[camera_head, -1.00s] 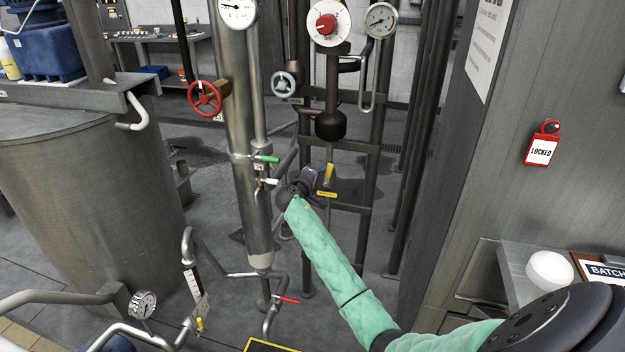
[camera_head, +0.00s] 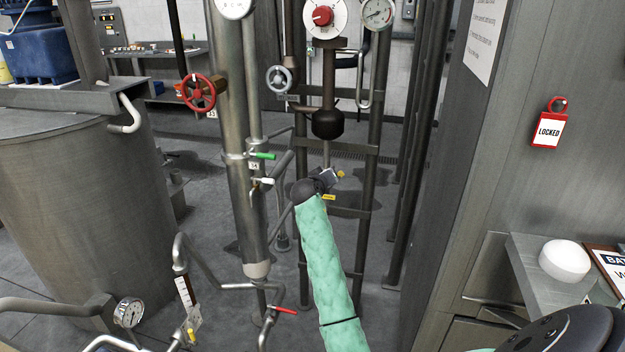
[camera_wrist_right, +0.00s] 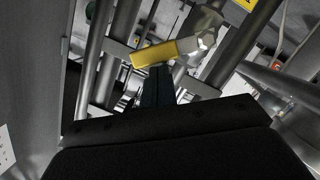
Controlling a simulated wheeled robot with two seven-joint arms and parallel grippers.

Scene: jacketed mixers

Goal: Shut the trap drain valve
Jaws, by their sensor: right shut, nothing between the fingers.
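The valve has a yellow lever (camera_wrist_right: 155,53) joined to a metal body (camera_wrist_right: 205,32) on a pipe. In the wrist view the lever lies across, left of the body. My right gripper (camera_wrist_right: 157,75) is shut and empty, its fingertips at the lever's near side; I cannot tell whether they touch. In the head view my right gripper (camera_head: 328,178) is beside the valve below the dark bulb-shaped trap (camera_head: 328,124). It hides most of the valve; only a small yellow end (camera_head: 341,174) of the lever shows. A yellow tag (camera_head: 328,197) hangs just below. My left gripper is out of view.
Left of the gripper, a steel column (camera_head: 240,150) carries green (camera_head: 263,156) and white (camera_head: 266,181) handles. A red handle (camera_head: 285,310) sits lower. Dark upright pipes (camera_head: 372,180) stand close behind, and a grey cabinet (camera_head: 510,170) stands at right.

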